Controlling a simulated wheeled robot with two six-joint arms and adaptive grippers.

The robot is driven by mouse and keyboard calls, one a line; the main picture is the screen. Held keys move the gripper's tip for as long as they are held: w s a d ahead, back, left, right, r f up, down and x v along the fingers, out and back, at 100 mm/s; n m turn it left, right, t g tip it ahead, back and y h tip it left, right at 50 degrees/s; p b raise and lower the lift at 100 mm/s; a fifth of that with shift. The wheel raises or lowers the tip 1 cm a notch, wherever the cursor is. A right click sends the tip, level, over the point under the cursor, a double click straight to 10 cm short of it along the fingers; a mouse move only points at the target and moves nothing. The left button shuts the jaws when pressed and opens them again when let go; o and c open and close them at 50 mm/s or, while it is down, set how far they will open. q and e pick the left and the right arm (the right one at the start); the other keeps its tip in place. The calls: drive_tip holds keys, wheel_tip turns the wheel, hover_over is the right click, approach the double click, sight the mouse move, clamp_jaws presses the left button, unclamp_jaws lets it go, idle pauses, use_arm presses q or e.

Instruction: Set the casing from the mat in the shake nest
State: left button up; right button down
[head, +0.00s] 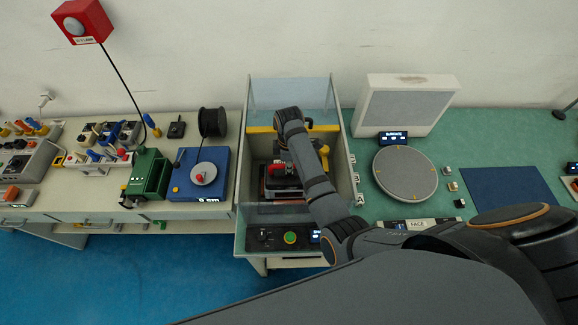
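The blue mat (505,188) on the green bench at the right is bare. The shake nest appears to be inside the open box (243,178) with clear panels in the middle. Down in that box are a dark and orange piece (287,192) and a red part (283,171); I cannot tell whether either is the casing. My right arm reaches over the box's right wall. Its wrist is over the back of the box, and its gripper (283,143) points down inside, its fingers too hidden to read. My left gripper is out of view.
A round grey turntable (405,174) and a framed panel (407,103) stand right of the box. Small blocks (453,187) lie beside the mat. A yellow bar (263,130) crosses the box.

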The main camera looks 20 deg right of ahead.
drive_tip(key=shift+w+r+p, duration=0.1)
drive_tip(key=shift+r+p, duration=0.05)
drive_tip(key=shift+p, duration=0.3)
drive_tip(key=shift+f, duration=0.2)
idle(0.7)
drive_tip(key=c, duration=1.2)
unclamp_jaws()
drive_tip(key=shift+f, duration=0.1)
wheel_tip(320, 180, up, 8)
drive_tip(key=shift+f, duration=0.15)
drive_tip(key=shift+f, duration=0.1)
